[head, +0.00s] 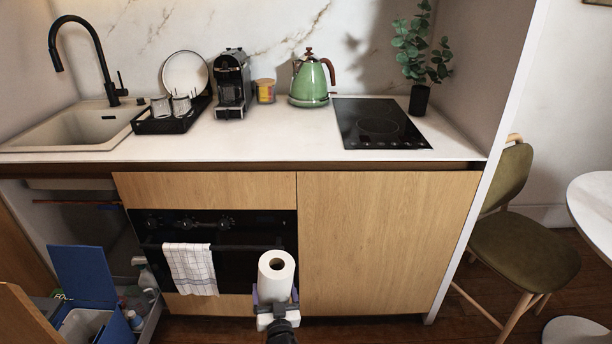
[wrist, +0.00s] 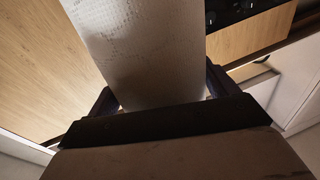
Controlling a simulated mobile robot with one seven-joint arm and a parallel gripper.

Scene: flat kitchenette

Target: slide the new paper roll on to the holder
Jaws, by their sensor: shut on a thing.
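A white paper roll (head: 276,276) stands upright in my gripper (head: 275,297) in the head view, low in front of the oven and cabinet. Its open core faces up. In the wrist view the roll (wrist: 150,50) fills the space between the two dark fingers (wrist: 163,100), which are shut on it. A horizontal rod (head: 75,203) runs under the counter at the left, above the open under-sink space. I cannot tell whether it is the holder; no other paper holder is clear in view.
The counter (head: 290,140) bears a dish rack (head: 172,123), a coffee machine (head: 234,83), a green kettle (head: 310,82) and a black hob (head: 378,122). The oven (head: 235,235) has a towel (head: 190,268). A pulled-out bin unit (head: 85,280) and open door (head: 25,322) stand at lower left.

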